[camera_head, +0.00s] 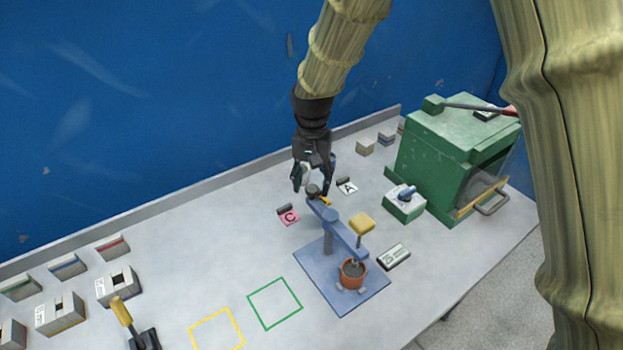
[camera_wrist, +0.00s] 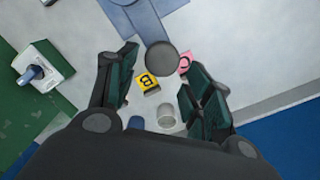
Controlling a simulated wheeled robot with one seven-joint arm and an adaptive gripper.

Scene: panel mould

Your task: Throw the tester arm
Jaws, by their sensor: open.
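The tester (camera_head: 316,258) is a blue stand on a flat blue base plate. Its blue tester arm (camera_head: 346,238) slopes across the top of a post. An orange-brown pot (camera_head: 352,274) is beneath the near end. My gripper (camera_head: 313,184) is open above the disc end. In the wrist view my gripper (camera_wrist: 157,75) has its fingers spread, with the disc ahead between them; nothing is held. I cannot tell whether they touch.
A pink C tag (camera_head: 288,217), a white A tag (camera_head: 347,187) and a yellow B tag (camera_wrist: 146,82) lie close by. A green box (camera_head: 450,150) with a lever stands right, beside a small switch box (camera_head: 404,204). Green (camera_head: 275,303) and yellow outlines lie clear at left.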

